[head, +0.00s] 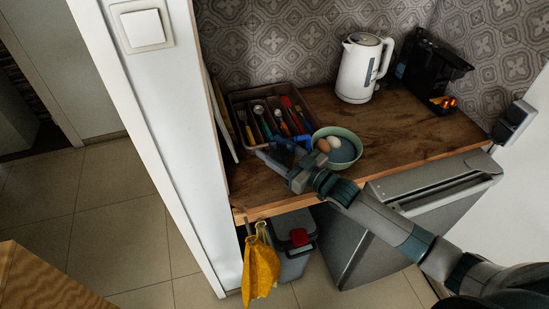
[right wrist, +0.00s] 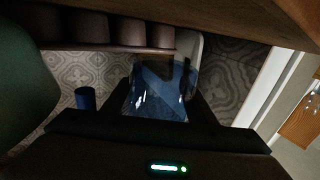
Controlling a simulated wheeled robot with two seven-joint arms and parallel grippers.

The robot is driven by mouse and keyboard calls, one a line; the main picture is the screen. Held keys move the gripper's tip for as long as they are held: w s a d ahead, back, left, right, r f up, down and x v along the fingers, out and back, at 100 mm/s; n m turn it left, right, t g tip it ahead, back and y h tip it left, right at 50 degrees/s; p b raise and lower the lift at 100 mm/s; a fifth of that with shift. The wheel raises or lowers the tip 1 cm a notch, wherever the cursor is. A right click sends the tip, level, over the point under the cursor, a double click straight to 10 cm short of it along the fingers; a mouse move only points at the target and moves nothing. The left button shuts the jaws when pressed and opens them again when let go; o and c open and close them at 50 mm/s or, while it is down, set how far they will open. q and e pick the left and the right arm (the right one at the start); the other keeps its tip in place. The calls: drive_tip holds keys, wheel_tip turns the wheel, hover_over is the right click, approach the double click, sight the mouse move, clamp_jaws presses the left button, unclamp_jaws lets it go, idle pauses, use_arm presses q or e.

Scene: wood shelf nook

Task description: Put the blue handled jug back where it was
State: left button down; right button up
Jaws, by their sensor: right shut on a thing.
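The blue jug (head: 284,147) shows in the head view as a small blue patch at the front right of the utensil tray, mostly hidden by my right gripper (head: 277,160). In the right wrist view the jug (right wrist: 160,92) is a translucent blue body between the two dark fingers of my right gripper (right wrist: 163,108). The gripper is shut on it. I cannot tell whether the jug touches the wooden counter (head: 400,130). My left gripper is in neither view.
A brown utensil tray (head: 233,100) with several utensils lies behind the gripper. A green bowl (head: 350,133) with eggs stands close to its right. A white kettle (head: 360,70) and a black machine (head: 428,70) stand farther back. Bare counter lies right of the bowl.

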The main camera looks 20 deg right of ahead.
drive_tip(key=shift+f+p, duration=0.6)
drive_tip(key=shift+f, duration=1.35)
drive_tip(key=shift+f, duration=0.1)
drive_tip(key=o, duration=1.4)
drive_tip(key=shift+o, duration=0.2)
